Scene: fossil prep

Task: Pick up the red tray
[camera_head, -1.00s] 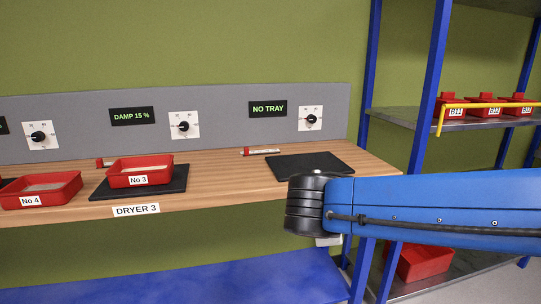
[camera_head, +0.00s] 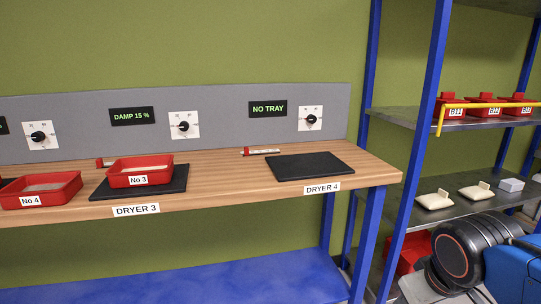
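A red tray labelled No 3 (camera_head: 140,172) sits on the black pad of DRYER 3 (camera_head: 180,182), holding pale material. Another red tray labelled No 4 (camera_head: 46,192) stands on the bench to its left, cut by nothing but close to the front edge. A larger red container (camera_head: 408,256) is low on the rack at the right, partly hidden behind a blue post and my arm. Which red tray is meant I cannot tell. My arm's black joint and blue link fill the lower right corner; my gripper's fingers are not visible.
The DRYER 4 pad (camera_head: 310,166) is bare, under a NO TRAY display (camera_head: 268,108). A red-and-white tool (camera_head: 262,152) lies behind it. The rack's upper shelf (camera_head: 485,124) holds red boxes behind a yellow bar (camera_head: 490,105); pale blocks (camera_head: 434,200) lie on its middle shelf.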

